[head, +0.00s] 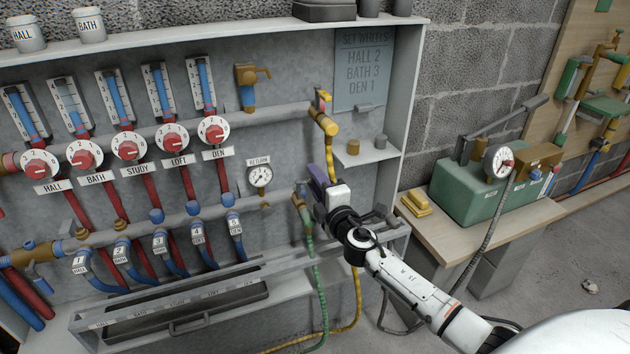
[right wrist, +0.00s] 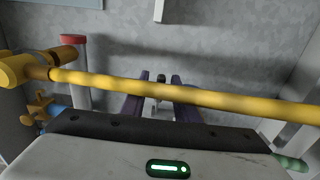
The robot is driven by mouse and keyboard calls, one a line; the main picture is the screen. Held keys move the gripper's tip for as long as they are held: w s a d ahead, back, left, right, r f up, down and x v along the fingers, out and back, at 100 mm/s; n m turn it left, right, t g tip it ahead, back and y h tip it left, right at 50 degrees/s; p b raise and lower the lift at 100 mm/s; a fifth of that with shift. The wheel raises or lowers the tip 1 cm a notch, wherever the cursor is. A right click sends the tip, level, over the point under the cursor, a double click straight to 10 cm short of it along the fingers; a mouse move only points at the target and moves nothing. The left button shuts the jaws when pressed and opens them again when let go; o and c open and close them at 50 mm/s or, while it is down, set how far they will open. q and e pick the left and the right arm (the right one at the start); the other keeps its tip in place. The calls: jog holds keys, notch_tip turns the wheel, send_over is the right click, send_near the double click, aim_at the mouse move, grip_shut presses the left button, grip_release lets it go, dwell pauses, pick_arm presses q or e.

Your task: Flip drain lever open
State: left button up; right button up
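A brass drain fitting (head: 299,201) with a green hose (head: 309,245) sits low on the panel, just left of my right gripper (head: 318,186). The gripper covers part of it, so I cannot make out its lever clearly. In the right wrist view the two purple fingers (right wrist: 157,108) are apart, with a small dark and grey piece (right wrist: 160,90) showing between them. I cannot tell whether that piece is the lever or whether a finger touches it. A bit of green (right wrist: 291,162) shows at the lower right there. My left gripper is not in view.
A yellow hose (right wrist: 225,101) crosses in front of the fingers in the right wrist view. It hangs from a yellow valve (head: 325,122) with a red-tipped handle above my gripper. A return gauge (head: 260,175) is to the left; a small shelf (head: 367,157) is to the right.

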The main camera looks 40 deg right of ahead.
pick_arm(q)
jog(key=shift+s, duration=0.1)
pick_arm(e)
grip_shut()
